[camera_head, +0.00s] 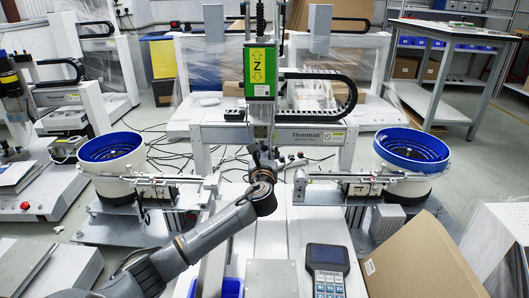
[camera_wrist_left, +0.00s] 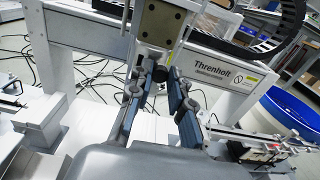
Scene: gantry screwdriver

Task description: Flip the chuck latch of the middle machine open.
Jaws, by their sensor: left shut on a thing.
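The middle machine is a white gantry marked Threnholt (camera_head: 310,136). Its green Z-axis unit (camera_head: 259,72) hangs over the middle, with a metal head block (camera_wrist_left: 160,22) below it. My left gripper (camera_head: 263,160) is raised to the lower end of this head. In the left wrist view my left gripper (camera_wrist_left: 158,100) has its two dark fingers around a small dark part under the block, at the place of the chuck latch. The fingers hide most of that part, so I cannot tell the latch's position. My right gripper is not in view.
Blue-rimmed feeder bowls stand at left (camera_head: 110,147) and right (camera_head: 411,150), with rails running inward. A handheld controller (camera_head: 327,268) and a cardboard box (camera_head: 420,262) are at the front right. A black cable chain (camera_head: 325,88) runs beside the Z unit.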

